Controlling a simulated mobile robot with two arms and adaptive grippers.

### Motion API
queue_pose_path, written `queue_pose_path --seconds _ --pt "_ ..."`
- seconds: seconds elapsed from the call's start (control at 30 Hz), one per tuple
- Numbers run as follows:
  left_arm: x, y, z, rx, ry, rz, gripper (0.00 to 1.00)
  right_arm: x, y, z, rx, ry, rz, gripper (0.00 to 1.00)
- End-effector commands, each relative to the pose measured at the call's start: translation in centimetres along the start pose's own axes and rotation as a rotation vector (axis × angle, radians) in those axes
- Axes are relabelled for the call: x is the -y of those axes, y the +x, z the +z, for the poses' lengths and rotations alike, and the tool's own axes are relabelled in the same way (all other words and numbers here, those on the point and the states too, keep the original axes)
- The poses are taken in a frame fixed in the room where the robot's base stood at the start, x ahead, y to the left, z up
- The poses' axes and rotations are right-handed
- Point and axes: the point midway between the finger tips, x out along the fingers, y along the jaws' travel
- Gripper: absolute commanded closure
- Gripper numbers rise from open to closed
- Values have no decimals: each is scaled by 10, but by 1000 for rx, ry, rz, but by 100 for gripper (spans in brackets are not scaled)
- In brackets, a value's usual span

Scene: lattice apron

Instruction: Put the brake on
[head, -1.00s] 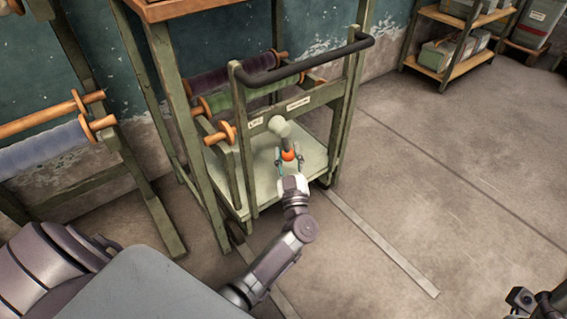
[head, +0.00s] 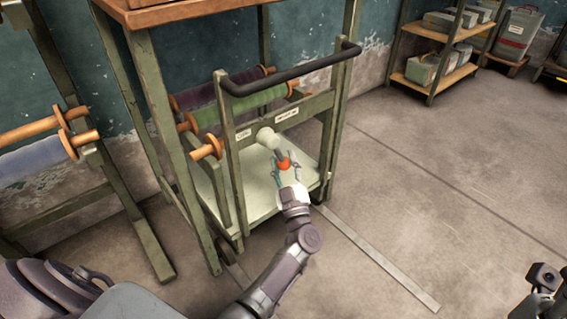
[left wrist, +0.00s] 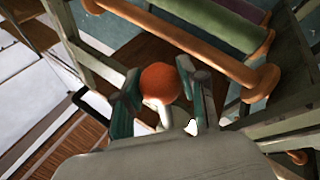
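A green wooden cart (head: 328,133) with a black push handle (head: 290,74) stands centre in the head view. On its end a pale rounded part (head: 268,138) carries a short lever with an orange knob (head: 284,163). My left gripper (head: 285,170) reaches this knob from the front, with its teal fingers spread on either side. The left wrist view shows the orange knob (left wrist: 160,82) between the fingers, close to both; firm contact cannot be told. A dark part of my right arm (head: 543,280) shows at the lower right edge; its fingers are not clear.
Green frames with fabric rolls (head: 240,106) on wooden spindles stand behind and left of the cart. A shelf (head: 440,65) with boxes is at the back right. A flat strip (head: 380,260) lies on the floor. The floor right of the cart is clear.

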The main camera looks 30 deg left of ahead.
Motion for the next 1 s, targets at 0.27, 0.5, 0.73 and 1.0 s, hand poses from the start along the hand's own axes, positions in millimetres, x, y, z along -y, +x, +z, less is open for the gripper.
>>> queue_pose_path --seconds 0.27,0.5,0.73,1.0 --pt "-1 0 0 0 0 2 50 0 0 0 0 0 0 52" --pt "0 -19 1 3 0 0 50 0 0 -1 -2 0 0 52" --pt "-1 -58 1 4 0 1 50 0 0 0 -1 0 0 52" --pt "-2 -76 0 1 -2 3 50 0 0 0 -1 0 0 52"
